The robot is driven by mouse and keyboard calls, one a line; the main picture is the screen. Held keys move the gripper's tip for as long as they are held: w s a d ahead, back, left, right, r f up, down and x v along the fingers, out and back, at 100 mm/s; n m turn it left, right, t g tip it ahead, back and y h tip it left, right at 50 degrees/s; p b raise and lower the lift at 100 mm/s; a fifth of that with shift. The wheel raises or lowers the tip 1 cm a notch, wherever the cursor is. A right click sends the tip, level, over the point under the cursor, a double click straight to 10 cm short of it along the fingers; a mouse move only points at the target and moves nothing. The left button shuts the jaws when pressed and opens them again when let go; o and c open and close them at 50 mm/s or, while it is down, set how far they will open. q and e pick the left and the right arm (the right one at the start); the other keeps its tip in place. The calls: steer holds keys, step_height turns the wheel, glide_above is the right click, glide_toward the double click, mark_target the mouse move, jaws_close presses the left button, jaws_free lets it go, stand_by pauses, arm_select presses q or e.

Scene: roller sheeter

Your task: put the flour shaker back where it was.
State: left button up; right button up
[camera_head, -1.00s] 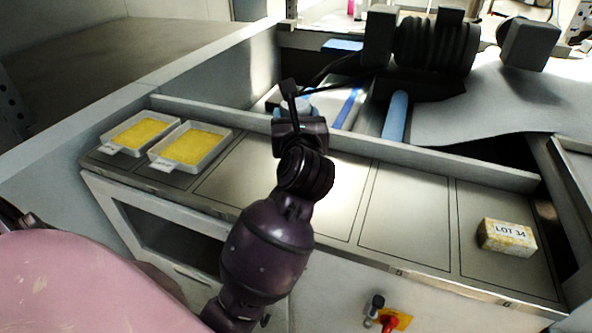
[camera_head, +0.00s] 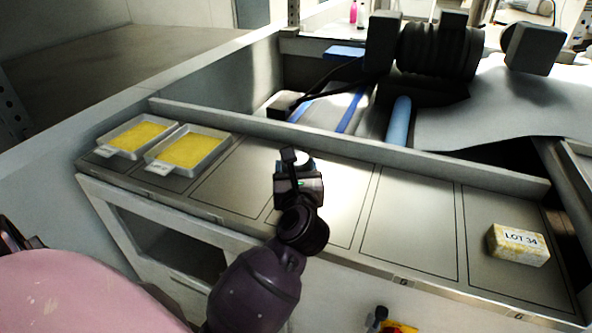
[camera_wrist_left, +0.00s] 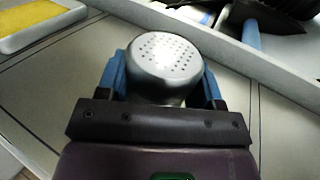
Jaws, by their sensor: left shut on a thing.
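The flour shaker (camera_wrist_left: 166,58) is a metal can with a perforated top, seen upright in the left wrist view between the two blue fingers of my left gripper (camera_wrist_left: 166,80). My left gripper is shut on it. In the head view my left gripper (camera_head: 298,178) is over the middle of the marked metal shelf (camera_head: 412,222), and the shaker's top (camera_head: 299,165) shows just beyond it. Whether the shaker's base touches the shelf is hidden. My right gripper is not in view.
Two white trays of yellow material (camera_head: 216,147) stand at the shelf's left end. A block labelled LOT 34 (camera_head: 518,245) sits at the right end. A raised rail (camera_head: 430,158) runs along the back, with the roller machine (camera_head: 437,50) behind.

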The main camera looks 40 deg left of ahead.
arm_select(q)
steer(key=shift+r, duration=0.1)
steer(key=shift+f, duration=0.25)
steer(key=o, duration=1)
steer(key=shift+r, duration=0.15)
steer(key=shift+s+d, duration=0.1)
steer(key=b+v, duration=0.1)
steer(key=v, duration=1)
steer(key=shift+s+d, duration=0.25)
steer(key=shift+s, duration=0.05)
